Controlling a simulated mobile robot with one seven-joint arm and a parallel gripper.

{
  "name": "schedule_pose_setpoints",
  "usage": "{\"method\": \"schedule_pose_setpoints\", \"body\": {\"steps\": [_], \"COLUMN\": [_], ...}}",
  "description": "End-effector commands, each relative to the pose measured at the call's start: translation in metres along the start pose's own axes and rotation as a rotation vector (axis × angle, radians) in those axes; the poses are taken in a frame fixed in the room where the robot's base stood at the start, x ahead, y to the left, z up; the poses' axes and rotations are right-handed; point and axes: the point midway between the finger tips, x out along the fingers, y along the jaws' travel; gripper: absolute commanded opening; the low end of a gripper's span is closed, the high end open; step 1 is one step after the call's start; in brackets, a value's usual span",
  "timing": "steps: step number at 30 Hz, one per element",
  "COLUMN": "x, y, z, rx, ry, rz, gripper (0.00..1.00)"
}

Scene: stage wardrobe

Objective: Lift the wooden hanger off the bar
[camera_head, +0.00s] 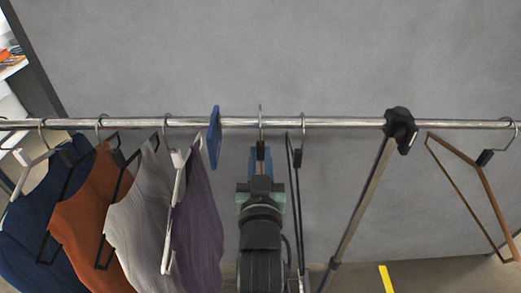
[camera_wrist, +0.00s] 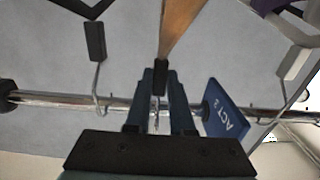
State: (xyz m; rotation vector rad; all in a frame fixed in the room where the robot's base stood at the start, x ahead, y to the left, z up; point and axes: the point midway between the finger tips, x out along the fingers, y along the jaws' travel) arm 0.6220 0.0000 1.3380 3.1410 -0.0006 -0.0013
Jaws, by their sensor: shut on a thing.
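My gripper (camera_head: 261,160) is in front of the bar (camera_head: 350,122), shut on the upright neck of the wooden hanger. In the wrist view, my gripper (camera_wrist: 160,85) closes around the black collar under the hook, and the hanger's wooden arm (camera_wrist: 180,28) runs toward the top edge. In the head view, the hanger's metal hook (camera_head: 261,112) stands a little higher at the bar than the neighbouring hooks. I cannot tell whether it touches the bar. The rest of the hanger is hidden behind my arm.
A blue divider (camera_head: 214,137), marked ACT 2 in the wrist view, is close left, beside a purple garment (camera_head: 196,220). A black hanger (camera_head: 297,155) is close right. A black clamp (camera_head: 400,128) and another brown hanger (camera_head: 488,192) are farther right.

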Motion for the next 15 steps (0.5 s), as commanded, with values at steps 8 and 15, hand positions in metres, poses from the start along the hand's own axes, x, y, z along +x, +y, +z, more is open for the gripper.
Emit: {"method": "schedule_pose_setpoints", "body": {"steps": [8,15], "x": [-0.014,-0.026], "y": [0.0,0.0], "z": [-0.001,-0.001], "rx": [0.0,0.001], "ry": [0.002,0.001], "rz": [0.0,-0.001], "gripper": [0.0,0.0]}}
